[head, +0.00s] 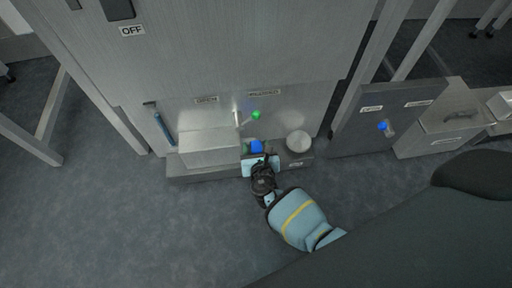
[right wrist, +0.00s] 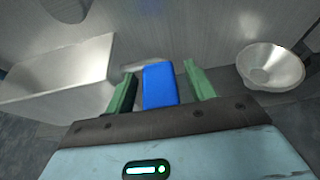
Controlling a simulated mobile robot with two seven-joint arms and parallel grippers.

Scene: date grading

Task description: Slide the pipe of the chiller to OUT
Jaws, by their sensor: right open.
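The chiller seems to be the tall grey metal cabinet (head: 200,60) in the head view. A blue block (head: 257,146) sits low at its front, above a grey ledge (head: 205,172); I cannot tell whether it is the pipe's handle. My right gripper (head: 254,149) is open at the blue block. In the right wrist view the blue block (right wrist: 160,85) stands between the two green fingers (right wrist: 162,92), with a gap on each side. A small label (head: 296,163) on the ledge is too small to read. No OUT mark is readable. My left gripper is not in view.
A white-grey box (head: 210,148) stands left of the gripper and a round metal bowl (head: 299,141) right of it. A green knob (head: 256,115) is above. A side panel with a blue knob (head: 383,126) stands at right. The floor (head: 120,220) in front is clear.

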